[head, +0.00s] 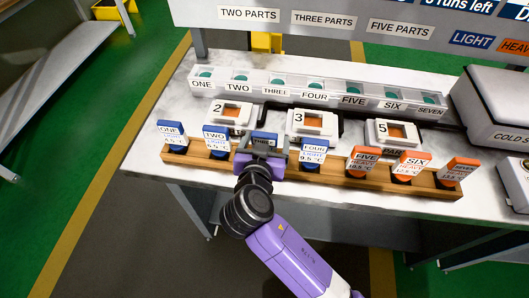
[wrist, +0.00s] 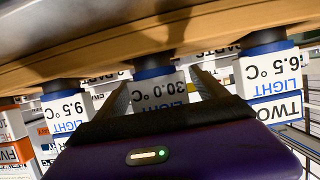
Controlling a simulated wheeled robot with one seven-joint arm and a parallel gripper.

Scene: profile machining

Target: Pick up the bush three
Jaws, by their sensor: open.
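Bush three (head: 265,138) is a blue-topped piece with a white label reading THREE, standing in the wooden rack (head: 338,181) on the table.
Blue bush two (head: 216,140) and bush four (head: 312,154) stand close on either side. Orange bushes five (head: 362,160), six (head: 409,166) and seven (head: 457,172) stand farther right. Numbered fixtures (head: 312,124) and a slotted tray (head: 268,89) are behind.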

